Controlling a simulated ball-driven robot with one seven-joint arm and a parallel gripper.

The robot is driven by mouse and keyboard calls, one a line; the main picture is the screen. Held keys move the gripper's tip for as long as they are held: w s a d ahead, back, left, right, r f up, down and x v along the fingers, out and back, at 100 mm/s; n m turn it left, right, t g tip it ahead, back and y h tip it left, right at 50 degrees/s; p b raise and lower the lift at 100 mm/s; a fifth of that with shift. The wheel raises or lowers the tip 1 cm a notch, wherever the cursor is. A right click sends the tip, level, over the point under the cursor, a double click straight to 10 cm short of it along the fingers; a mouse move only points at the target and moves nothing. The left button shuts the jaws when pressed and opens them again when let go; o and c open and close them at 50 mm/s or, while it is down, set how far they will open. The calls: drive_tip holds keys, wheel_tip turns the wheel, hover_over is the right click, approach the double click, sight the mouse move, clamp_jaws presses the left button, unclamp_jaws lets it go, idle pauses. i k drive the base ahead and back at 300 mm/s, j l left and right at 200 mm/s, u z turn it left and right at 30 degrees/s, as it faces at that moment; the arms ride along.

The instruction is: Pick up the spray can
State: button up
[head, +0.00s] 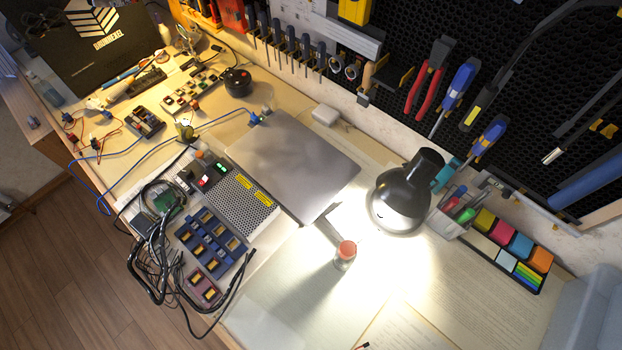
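A small upright can with an orange-red cap (345,255) stands on the lit part of the desk, right of centre in the head view. It looks like the spray can, though its label is too small to read. It casts a shadow towards the lower left. Its top and near side are in plain view. My gripper is not in view.
A black desk lamp (402,194) stands close behind the can, to its upper right. A closed grey laptop (290,165) lies behind and left. A pen holder (447,222) and sticky notes (512,250) are right. Papers (470,300) cover the front right; electronics and cables crowd the left.

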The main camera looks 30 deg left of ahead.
sight(342, 266)
drive_tip(key=u, duration=0.65)
